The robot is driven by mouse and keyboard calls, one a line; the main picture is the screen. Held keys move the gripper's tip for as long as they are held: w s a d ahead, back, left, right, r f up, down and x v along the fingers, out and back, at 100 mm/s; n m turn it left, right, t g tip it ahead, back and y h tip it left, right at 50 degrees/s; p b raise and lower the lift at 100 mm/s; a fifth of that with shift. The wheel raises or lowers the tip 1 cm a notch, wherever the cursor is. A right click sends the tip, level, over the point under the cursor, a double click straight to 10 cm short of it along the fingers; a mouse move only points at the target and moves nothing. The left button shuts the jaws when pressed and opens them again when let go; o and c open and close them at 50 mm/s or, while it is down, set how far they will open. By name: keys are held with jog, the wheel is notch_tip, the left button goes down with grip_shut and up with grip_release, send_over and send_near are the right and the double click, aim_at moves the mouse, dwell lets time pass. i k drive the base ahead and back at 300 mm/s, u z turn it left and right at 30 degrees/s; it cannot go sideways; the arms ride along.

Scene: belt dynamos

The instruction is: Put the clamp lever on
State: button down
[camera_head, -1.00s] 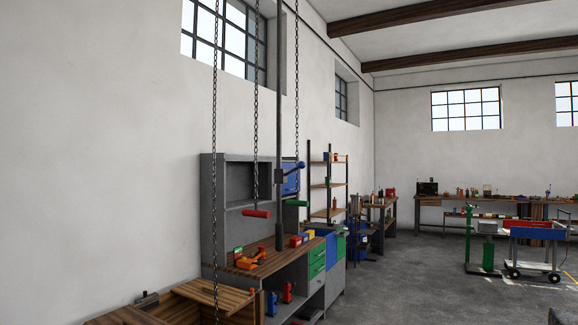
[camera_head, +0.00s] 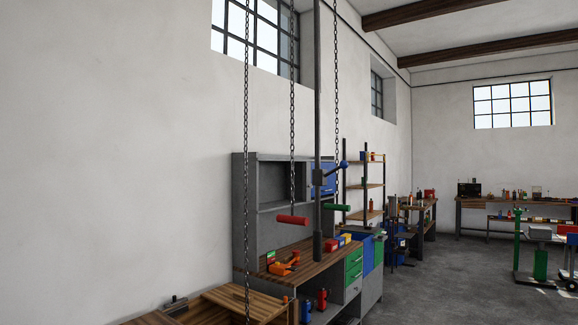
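A dark vertical pole (camera_head: 317,110) stands in front of the workbench. I cannot tell for sure whether this is the clamp lever. An orange tool (camera_head: 284,264), too small to make out well, lies on the wooden bench top (camera_head: 310,262). A red handle (camera_head: 292,220) and a green handle (camera_head: 337,207) hang near the pole, apparently on chains. My gripper is not in view.
Several chains, one long at the left (camera_head: 246,150), hang in front of the bench. A grey back panel (camera_head: 243,210) rises behind the bench. A wooden surface (camera_head: 235,300) stands at the lower left. Open grey floor (camera_head: 440,285) lies to the right.

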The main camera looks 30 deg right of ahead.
aim_at(344, 164)
jog(key=z, duration=0.1)
jog(key=i, duration=0.9)
jog(key=z, duration=0.4)
